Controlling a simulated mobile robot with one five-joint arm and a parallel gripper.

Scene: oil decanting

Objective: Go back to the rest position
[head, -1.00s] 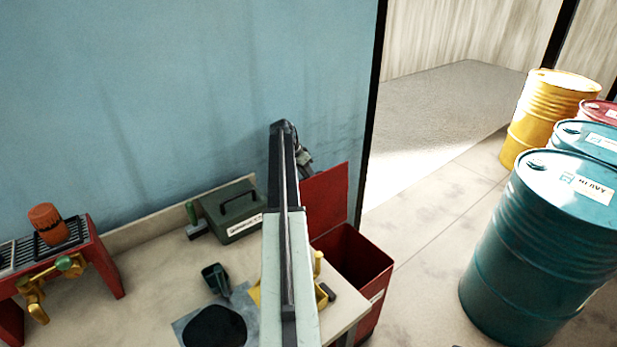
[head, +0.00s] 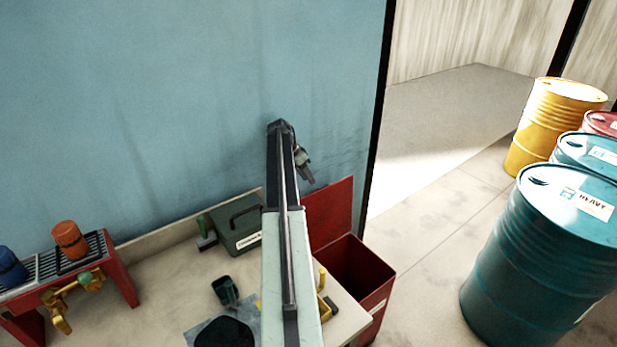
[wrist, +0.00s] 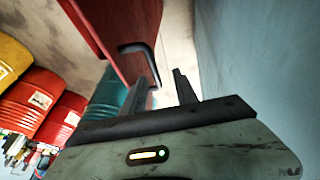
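My gripper (head: 305,167) hangs at the far end of my raised arm in the head view, in front of the blue wall and above the open red lid. It is small there and partly beside the arm. In the wrist view, the two dark fingers of my gripper (wrist: 166,80) stand apart with nothing held between them. The fingers point towards a red panel (wrist: 115,30) with a dark handle.
Below are a workbench (head: 165,290), a green toolbox (head: 233,227), a dark jug (head: 225,290) and a red bin (head: 370,270) with its lid up. A red rack (head: 118,272) holds an orange container (head: 70,240). Teal drums (head: 530,270) and a yellow drum (head: 545,125) stand at right.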

